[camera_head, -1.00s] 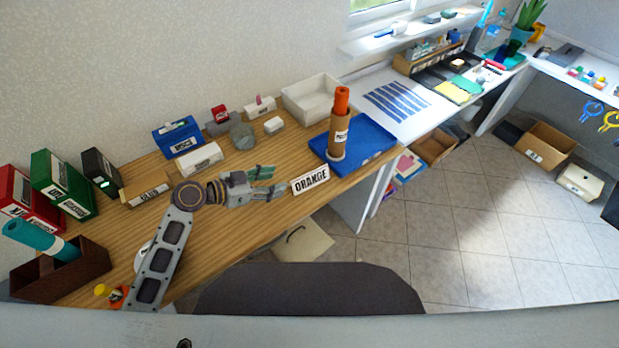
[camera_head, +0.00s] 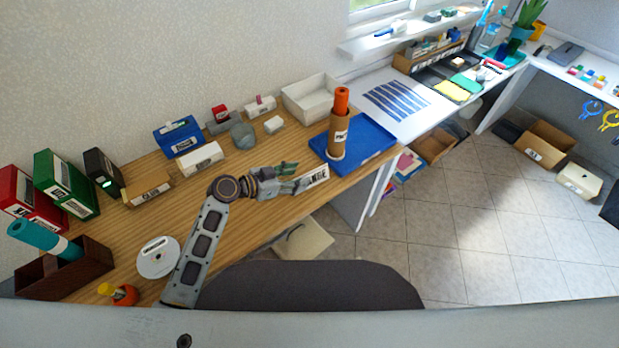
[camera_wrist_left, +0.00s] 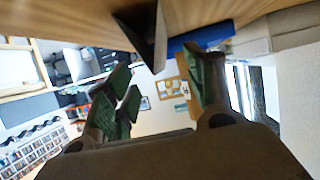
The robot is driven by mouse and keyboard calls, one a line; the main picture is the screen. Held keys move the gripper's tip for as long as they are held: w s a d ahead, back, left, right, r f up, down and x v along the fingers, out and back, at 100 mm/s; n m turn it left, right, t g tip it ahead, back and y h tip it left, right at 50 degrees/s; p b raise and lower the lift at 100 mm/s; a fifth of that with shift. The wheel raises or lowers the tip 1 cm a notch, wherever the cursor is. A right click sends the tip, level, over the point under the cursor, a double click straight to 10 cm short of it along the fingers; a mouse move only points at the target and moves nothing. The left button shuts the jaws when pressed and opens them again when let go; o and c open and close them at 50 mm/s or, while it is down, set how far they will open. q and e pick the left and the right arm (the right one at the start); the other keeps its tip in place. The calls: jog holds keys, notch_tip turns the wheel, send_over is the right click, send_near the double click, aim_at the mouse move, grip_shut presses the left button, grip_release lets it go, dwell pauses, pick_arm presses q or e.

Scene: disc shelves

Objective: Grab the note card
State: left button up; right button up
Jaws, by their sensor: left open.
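The note card (camera_head: 317,178) is a small white tent card with black lettering, standing near the front edge of the wooden desk. Its left part is hidden by my left gripper (camera_head: 293,177). The gripper is open, with its green-padded fingers pointing right at the card and reaching around its left end. In the left wrist view the card (camera_wrist_left: 150,35) shows as a dark folded wedge between the open fingers (camera_wrist_left: 160,75), with no clear contact on either side. My right gripper is not in view.
A brown tube (camera_head: 337,140) with an orange roll stands on a blue tray (camera_head: 372,140) right behind the card. White boxes and a grey cup (camera_head: 243,135) stand farther back. A disc (camera_head: 157,257) lies at the left. The desk's front edge is close to the card.

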aim_at(310, 175)
pick_arm(q)
jog(key=shift+p+x, duration=0.65)
jog(key=shift+x, duration=2.25)
jog(key=shift+s+f, duration=0.1)
jog(key=shift+f, duration=0.05)
jog(key=c, duration=0.8)
